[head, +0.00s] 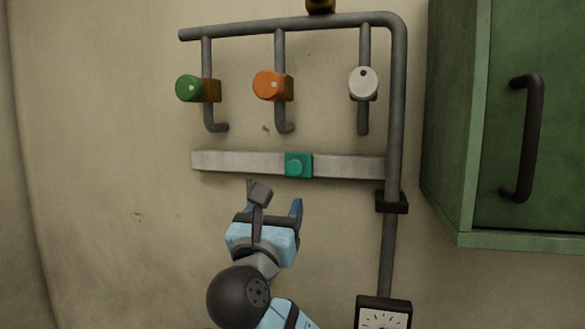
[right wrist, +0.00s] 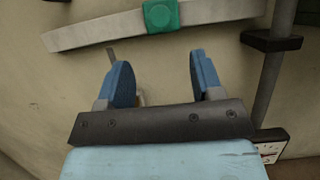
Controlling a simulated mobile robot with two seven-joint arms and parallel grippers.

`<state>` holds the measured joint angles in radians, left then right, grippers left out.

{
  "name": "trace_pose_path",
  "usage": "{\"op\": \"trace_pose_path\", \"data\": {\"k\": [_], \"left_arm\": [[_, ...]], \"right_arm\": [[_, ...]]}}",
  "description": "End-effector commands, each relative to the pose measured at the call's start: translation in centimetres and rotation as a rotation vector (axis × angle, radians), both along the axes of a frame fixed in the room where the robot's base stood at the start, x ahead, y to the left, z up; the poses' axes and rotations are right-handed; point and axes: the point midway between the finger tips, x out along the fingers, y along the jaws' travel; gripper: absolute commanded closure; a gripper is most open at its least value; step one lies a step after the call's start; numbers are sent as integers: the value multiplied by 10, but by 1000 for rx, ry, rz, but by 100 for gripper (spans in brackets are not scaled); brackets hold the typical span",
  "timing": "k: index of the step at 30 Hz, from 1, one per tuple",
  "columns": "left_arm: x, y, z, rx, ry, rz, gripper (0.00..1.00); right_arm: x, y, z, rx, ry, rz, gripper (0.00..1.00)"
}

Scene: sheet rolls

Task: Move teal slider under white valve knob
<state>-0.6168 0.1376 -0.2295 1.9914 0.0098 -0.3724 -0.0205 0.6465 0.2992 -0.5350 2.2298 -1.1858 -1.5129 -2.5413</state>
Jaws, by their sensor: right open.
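The teal slider (head: 298,165) sits on a pale horizontal rail (head: 345,167), below the orange knob and a little to its right. The white valve knob (head: 363,83) is higher and to the right, above the rail's right part. My right gripper (head: 275,203) is open and empty, just below the slider and apart from it. In the right wrist view, the slider (right wrist: 161,16) shows at the top, beyond the two blue fingers (right wrist: 158,80) and roughly between them. My left gripper is not in view.
A green knob (head: 189,88) and an orange knob (head: 270,85) hang left of the white one. A grey pipe (head: 398,120) runs down at the rail's right end. A gauge (head: 383,313) is at the bottom. A green cabinet (head: 500,130) stands at right.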

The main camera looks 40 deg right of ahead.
Motion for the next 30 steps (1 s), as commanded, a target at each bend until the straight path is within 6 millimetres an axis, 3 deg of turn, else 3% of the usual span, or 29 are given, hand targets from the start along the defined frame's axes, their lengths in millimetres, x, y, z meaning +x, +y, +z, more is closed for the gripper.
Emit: {"op": "trace_pose_path", "data": {"k": [9,15,30], "left_arm": [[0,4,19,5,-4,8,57],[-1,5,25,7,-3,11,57],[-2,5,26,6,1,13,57]], "right_arm": [[41,-49,30,-1,-1,-3,40],[60,-71,41,-1,-1,-1,40],[70,-82,45,2,-2,2,42]]}}
